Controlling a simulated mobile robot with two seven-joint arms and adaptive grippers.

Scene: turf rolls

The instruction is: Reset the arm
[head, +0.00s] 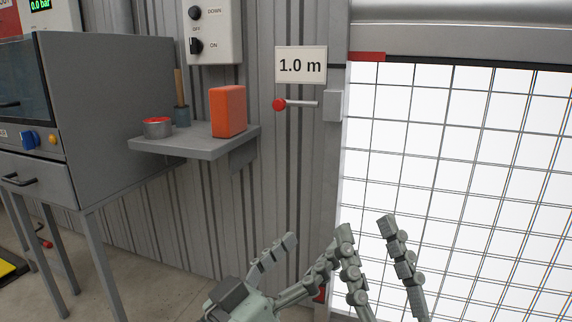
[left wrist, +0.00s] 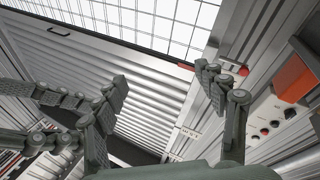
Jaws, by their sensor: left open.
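My left gripper (head: 314,244) is open and empty at the bottom middle of the head view, in front of the corrugated wall. In the left wrist view its two fingers (left wrist: 160,76) stand well apart with nothing between them. My right gripper (head: 367,224) is just right of it in the head view, with two nearly parallel fingers apart and its palm below the frame. It is empty, and its fingers also reach in from the left of the left wrist view. The two grippers are close together; I cannot tell whether they touch.
A shelf (head: 208,150) holds an orange block (head: 228,111), a red-topped tin (head: 157,127) and a brush. A red-knobbed lever (head: 279,104) sticks out under a "1.0 m" sign (head: 300,65). A grey cabinet (head: 105,110) stands left; a bright gridded panel (head: 480,170) is right.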

